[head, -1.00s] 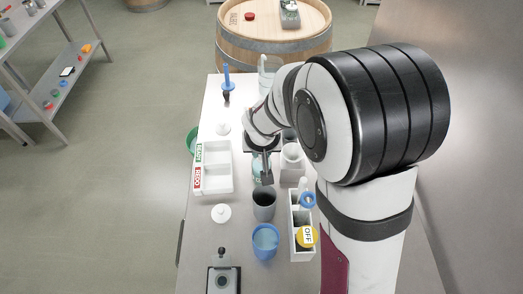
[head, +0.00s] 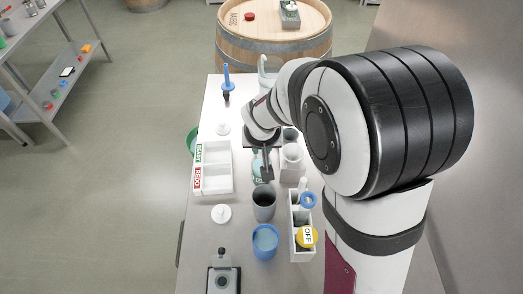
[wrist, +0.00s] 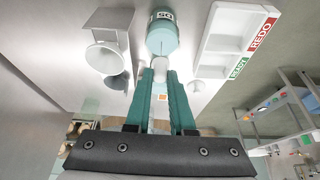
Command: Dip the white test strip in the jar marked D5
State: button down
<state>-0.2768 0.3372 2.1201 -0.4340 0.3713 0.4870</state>
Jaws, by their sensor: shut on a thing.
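The jar marked D5 (wrist: 162,40) is teal with a pale label and shows at the top of the wrist view, just beyond my fingertips. In the head view the jar (head: 257,168) is partly hidden by my gripper (head: 266,172). My gripper (wrist: 158,76) has teal fingers shut on a small white piece, which I take as the white test strip (wrist: 159,66). A thin line runs from this piece toward the jar. I cannot tell whether its end is inside the jar or in front of it.
A white tray (head: 229,183) with READY and REDO labels lies left of the jar. A white rack (head: 294,247) with a yellow OFF tag and a white holder (head: 292,166) stand right.

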notch_tip(320, 180, up, 6)
jog(key=shift+r, duration=0.6)
